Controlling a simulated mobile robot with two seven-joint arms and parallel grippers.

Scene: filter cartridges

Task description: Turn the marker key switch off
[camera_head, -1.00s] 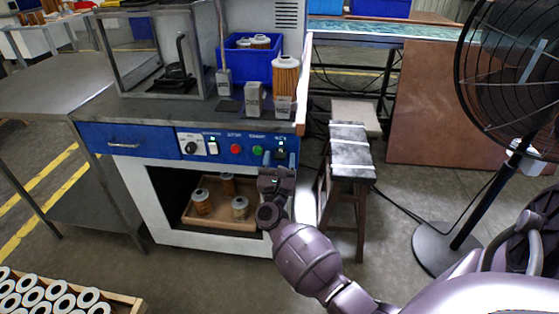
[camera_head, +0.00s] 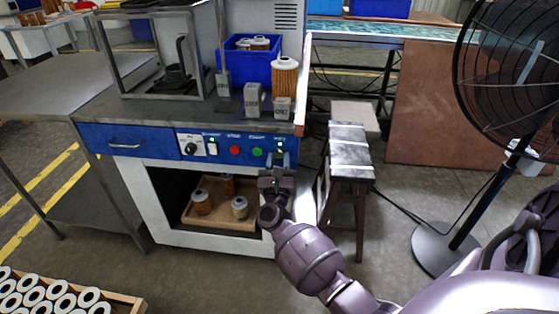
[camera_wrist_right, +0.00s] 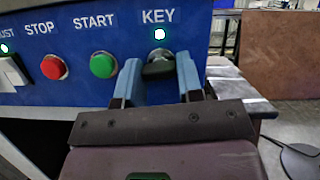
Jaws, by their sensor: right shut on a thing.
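The key switch (camera_wrist_right: 158,66) is a dark knob under the white word KEY on the blue panel (camera_wrist_right: 200,20). A lamp (camera_wrist_right: 160,34) above it glows green-white. My right gripper (camera_wrist_right: 161,78) has its two blue fingers on either side of the knob, shut on it. In the head view the right gripper (camera_head: 279,160) is at the right end of the bench's control panel. The fingers hide the knob there and partly cover its sides in the wrist view. My left gripper is not in view.
A green START button (camera_wrist_right: 103,65) and a red STOP button (camera_wrist_right: 53,67) sit left of the key. A white rocker switch (camera_wrist_right: 10,72) is beyond them. A stool (camera_head: 350,155) stands to the right. An open bay below holds a tray (camera_head: 222,217) with filters.

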